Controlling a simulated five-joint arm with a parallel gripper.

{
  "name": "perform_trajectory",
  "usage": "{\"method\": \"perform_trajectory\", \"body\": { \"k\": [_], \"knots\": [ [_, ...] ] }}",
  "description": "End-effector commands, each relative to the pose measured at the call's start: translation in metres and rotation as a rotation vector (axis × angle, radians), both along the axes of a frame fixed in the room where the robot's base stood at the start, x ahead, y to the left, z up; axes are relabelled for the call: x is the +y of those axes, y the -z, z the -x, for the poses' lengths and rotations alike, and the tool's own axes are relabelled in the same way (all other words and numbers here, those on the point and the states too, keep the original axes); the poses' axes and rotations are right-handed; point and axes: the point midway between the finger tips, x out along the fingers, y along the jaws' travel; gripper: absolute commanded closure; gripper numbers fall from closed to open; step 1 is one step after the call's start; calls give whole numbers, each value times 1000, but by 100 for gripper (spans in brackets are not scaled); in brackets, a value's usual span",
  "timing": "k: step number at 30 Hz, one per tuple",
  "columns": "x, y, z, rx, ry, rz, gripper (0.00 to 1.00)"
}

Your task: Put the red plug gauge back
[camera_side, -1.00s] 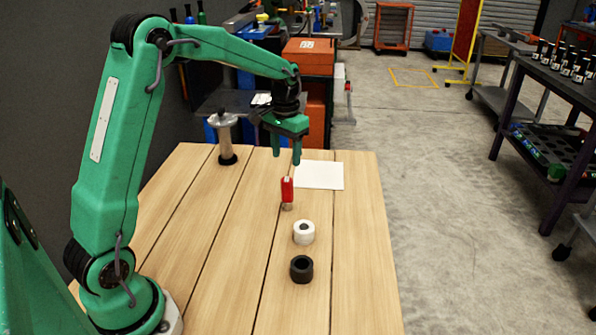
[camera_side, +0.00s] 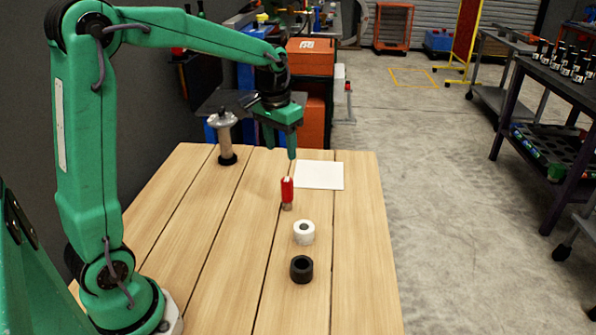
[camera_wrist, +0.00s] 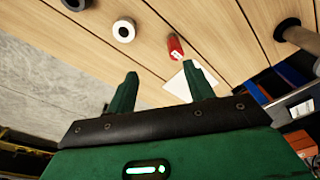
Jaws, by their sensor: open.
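The red plug gauge (camera_side: 287,189) stands upright on the wooden table, its grey metal end down. In the wrist view the red plug gauge (camera_wrist: 175,47) lies ahead of my fingers, near the white sheet. My gripper (camera_side: 280,150) is open and empty, above the table and a little behind the gauge, apart from it. In the wrist view my gripper (camera_wrist: 163,88) shows both fingers spread with nothing between them. A white ring (camera_side: 304,232) and a black ring (camera_side: 302,269) stand in front of the gauge, each with a hole in the top.
A flat white sheet (camera_side: 319,175) lies behind and right of the gauge. A metal post with a wide top and dark base (camera_side: 226,137) stands at the back left. The left and front right of the wooden table (camera_side: 356,270) are clear.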

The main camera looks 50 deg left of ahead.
Motion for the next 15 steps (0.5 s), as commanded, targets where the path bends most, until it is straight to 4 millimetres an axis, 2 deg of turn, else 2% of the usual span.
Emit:
{"method": "perform_trajectory", "body": {
  "k": [1,6,15],
  "knots": [
    [-7,-9,10,-21,8,-4,48],
    [-25,-29,39,-79,32,-14,48],
    [-53,-49,94,-181,74,-24,48]
  ]
}}
